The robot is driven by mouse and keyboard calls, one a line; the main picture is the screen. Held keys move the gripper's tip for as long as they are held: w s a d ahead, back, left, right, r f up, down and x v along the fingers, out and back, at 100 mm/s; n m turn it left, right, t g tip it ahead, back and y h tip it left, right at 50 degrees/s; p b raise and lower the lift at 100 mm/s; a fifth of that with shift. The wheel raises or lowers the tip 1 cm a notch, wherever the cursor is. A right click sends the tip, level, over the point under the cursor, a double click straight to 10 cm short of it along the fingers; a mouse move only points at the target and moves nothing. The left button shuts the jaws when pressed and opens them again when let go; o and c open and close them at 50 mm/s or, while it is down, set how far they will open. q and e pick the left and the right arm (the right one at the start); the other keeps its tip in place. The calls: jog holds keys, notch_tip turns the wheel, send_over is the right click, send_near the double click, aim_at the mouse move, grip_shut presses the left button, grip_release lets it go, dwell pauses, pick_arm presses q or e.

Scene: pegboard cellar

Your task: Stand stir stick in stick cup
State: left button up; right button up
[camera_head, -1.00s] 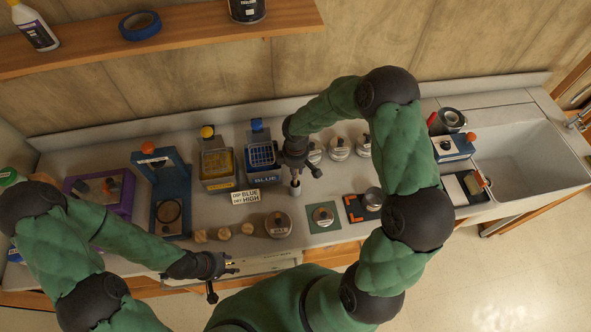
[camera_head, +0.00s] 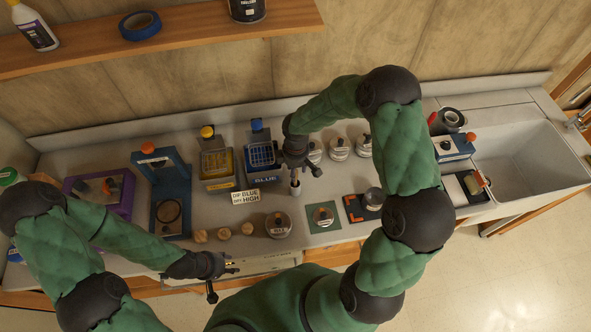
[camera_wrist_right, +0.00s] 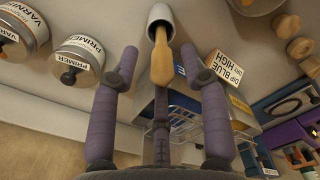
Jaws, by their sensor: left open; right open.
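The stick cup (camera_head: 296,188) is a small whitish cup on the counter, right below my right gripper (camera_head: 298,166). In the right wrist view the cup (camera_wrist_right: 160,17) shows at the top, with the wooden stir stick (camera_wrist_right: 161,65) standing in it, its thick end pointing towards my palm. My right gripper (camera_wrist_right: 160,75) is open, its fingers spread around the stick and apart from it. In the head view the stick is hidden by the gripper. My left gripper (camera_head: 222,280) is open and empty, low over the counter's front edge.
Left of the cup stand a "DIP BLUE DRY HIGH" sign (camera_head: 246,197), a blue bin (camera_head: 262,157) and a yellow bin (camera_head: 216,163). Labelled tins (camera_head: 339,148) stand behind right, another tin (camera_head: 278,225) in front. A sink (camera_head: 530,150) is at far right.

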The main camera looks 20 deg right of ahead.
notch_tip(320, 180, up, 12)
jog(key=shift+f+b, duration=0.25)
jog(key=shift+b, duration=0.05)
jog(key=shift+f, duration=0.1)
dwell(0.5)
